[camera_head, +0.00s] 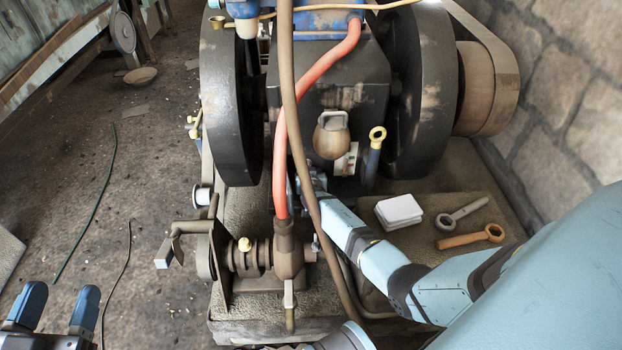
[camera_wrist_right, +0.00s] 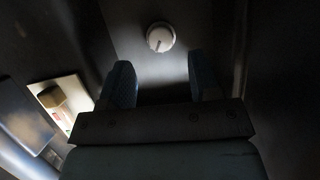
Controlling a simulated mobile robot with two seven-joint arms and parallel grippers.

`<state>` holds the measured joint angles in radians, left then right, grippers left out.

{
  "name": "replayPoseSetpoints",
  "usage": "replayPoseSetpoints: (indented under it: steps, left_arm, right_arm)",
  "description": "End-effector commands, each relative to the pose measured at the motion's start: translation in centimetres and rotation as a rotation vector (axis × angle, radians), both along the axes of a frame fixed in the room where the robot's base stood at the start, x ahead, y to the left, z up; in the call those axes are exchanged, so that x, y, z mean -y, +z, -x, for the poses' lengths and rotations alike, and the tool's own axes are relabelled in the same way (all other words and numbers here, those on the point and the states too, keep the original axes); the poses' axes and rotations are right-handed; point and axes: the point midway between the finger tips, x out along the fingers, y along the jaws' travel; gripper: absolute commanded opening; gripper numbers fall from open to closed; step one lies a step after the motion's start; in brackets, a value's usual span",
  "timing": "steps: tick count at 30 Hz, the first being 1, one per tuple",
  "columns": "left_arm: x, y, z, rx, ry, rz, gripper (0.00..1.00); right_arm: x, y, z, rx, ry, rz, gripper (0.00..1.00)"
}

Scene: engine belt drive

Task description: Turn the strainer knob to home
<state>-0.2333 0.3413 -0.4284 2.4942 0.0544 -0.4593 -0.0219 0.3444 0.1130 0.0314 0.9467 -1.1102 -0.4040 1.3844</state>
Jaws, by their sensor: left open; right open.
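A small round pale knob (camera_wrist_right: 160,37) with a dark pointer line sits on a dark panel at the top of the right wrist view. The line runs from its centre towards the lower left. My right gripper (camera_wrist_right: 163,78) is open in that view. Its two fingers point towards the knob, one below each side, and nothing is between them. In the head view my right arm reaches in behind the hoses, and its gripper is hidden there. The knob cannot be made out in the head view. My left gripper (camera_head: 58,308) is open and empty over the floor at the lower left.
The engine has two large dark flywheels (camera_head: 228,95) and a belt (camera_head: 492,60) at right. A red hose (camera_head: 292,110) and a brown hose (camera_head: 289,75) hang in front. A white block (camera_head: 398,209) and two wrenches lie at right, near the stone wall (camera_head: 570,90).

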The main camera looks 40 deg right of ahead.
Motion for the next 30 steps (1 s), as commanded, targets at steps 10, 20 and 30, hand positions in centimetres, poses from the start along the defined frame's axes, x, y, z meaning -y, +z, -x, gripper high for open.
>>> replayPoseSetpoints:
  steps: [10,20,30]
  left_arm:
    - [0.0,5.2,0.0,0.0,0.0,0.0,0.57]
    - [0.0,9.5,0.0,0.0,0.0,0.0,0.57]
    - [0.0,13.6,0.0,0.0,0.0,0.0,0.57]
  right_arm:
    - [-2.6,4.8,5.3,-0.008,0.086,0.026,0.57]
    - [-6.1,8.8,9.4,-0.014,0.166,-0.035,0.57]
    - [-9.8,13.1,13.6,-0.015,0.238,-0.114,0.57]
